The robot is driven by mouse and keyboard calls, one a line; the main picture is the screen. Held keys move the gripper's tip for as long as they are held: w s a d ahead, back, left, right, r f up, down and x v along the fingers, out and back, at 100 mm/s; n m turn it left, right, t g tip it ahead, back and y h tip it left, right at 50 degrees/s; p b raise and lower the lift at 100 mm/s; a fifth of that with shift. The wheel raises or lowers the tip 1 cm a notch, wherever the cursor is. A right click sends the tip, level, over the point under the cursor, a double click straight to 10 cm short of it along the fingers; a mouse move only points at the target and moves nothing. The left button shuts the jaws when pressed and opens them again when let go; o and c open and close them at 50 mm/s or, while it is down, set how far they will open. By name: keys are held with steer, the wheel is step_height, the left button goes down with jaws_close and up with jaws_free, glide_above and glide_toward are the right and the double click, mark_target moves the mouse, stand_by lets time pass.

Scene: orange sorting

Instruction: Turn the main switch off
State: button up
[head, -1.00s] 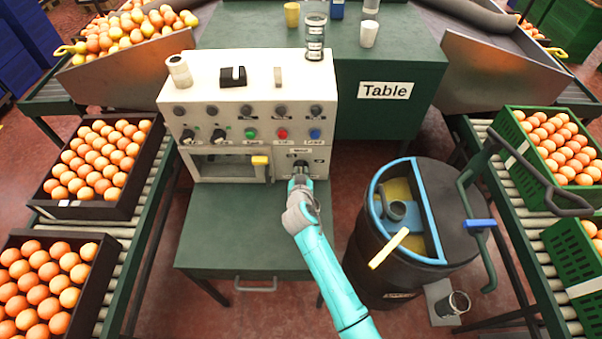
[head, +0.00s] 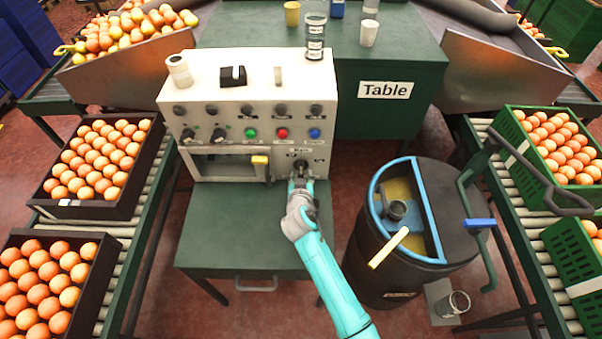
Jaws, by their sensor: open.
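The white control box (head: 225,90) stands on a green stand in the middle of the head view. The main switch (head: 301,166) is a dark rotary knob at the lower right of its front panel, under a small label. My gripper (head: 300,180) is right at the knob, just below and in front of it. The fingers partly hide the knob, and I cannot tell whether they touch it. The gripper is open. The exact position of the knob is too small to read.
Green, red and blue buttons (head: 282,133) sit above the switch, and a yellow-handled lever (head: 260,160) is to its left. A black barrel (head: 400,285) stands to the right. The green stand top (head: 230,225) is clear.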

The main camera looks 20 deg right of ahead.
steer(key=v, duration=1)
steer(key=shift+w, duration=0.1)
